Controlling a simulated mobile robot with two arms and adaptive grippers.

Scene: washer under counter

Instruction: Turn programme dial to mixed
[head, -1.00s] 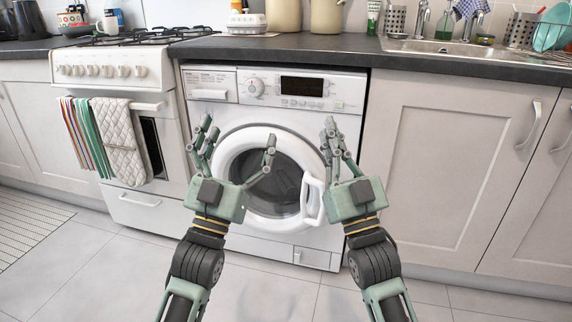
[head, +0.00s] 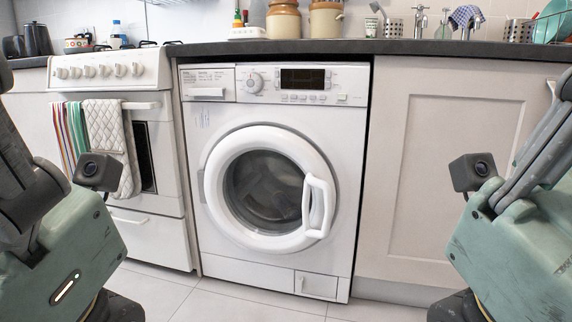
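The white washing machine (head: 220,115) stands under the counter in the middle of the head view. Its round programme dial (head: 254,83) is on the upper control panel, left of the dark display (head: 303,78). The dial's setting and the labels around it are too small to read. My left gripper (head: 70,250) is large at the left edge and my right gripper (head: 510,250) is large at the right edge. Both are well apart from the dial. Their fingertips are cut off by the frame, so their opening does not show. Nothing covers the dial.
The round washer door (head: 225,148) is closed, with a white handle (head: 318,205) on its right. A white cooker (head: 150,235) with hanging towels (head: 100,145) stands at the left. A cupboard (head: 460,130) is at the right. The dark counter (head: 400,47) overhangs the washer's top.

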